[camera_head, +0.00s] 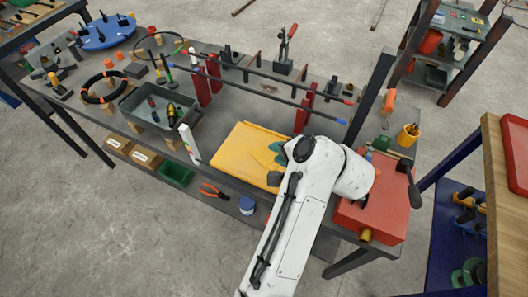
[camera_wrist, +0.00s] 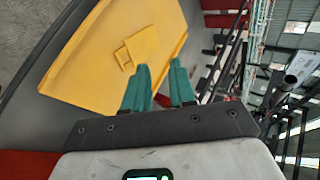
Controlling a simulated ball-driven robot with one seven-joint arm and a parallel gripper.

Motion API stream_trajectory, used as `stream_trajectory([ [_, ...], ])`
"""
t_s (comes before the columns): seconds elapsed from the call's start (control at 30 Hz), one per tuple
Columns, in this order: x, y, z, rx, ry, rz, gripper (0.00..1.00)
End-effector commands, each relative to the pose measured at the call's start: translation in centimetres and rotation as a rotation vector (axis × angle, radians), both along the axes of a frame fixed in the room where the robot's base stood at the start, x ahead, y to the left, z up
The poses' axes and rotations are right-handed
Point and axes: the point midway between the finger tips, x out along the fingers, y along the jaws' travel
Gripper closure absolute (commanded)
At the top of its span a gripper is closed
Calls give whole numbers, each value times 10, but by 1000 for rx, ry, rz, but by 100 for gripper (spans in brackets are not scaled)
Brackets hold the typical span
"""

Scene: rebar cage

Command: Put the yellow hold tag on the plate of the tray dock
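The yellow hold tag (camera_wrist: 137,48) shows in the wrist view as a small flat piece with a narrower tab. It appears to lie on the broad yellow plate of the tray dock (camera_wrist: 95,65), just beyond my left fingertip. The plate also shows in the head view (camera_head: 243,144), on the bench left of my wrist. My gripper (camera_wrist: 160,64) has two teal fingers with a clear gap between them and nothing seen in it. In the head view my gripper (camera_head: 273,154) is over the plate's right side; I cannot make out the tag there.
Red posts (camera_head: 203,88) carry long dark bars behind the plate. A grey bin (camera_head: 158,108) stands to the left. A red box-shaped unit (camera_head: 372,212) is close on the right, beside my wrist. An orange cup (camera_head: 407,135) stands at the bench's right end.

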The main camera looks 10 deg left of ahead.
Motion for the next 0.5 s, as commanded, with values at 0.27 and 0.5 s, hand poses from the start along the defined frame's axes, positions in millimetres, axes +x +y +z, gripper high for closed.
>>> stream_trajectory([
  [0.27,-2,-2,2,0,0,1,75],
  [0.5,-5,-5,24,-1,-1,1,75],
])
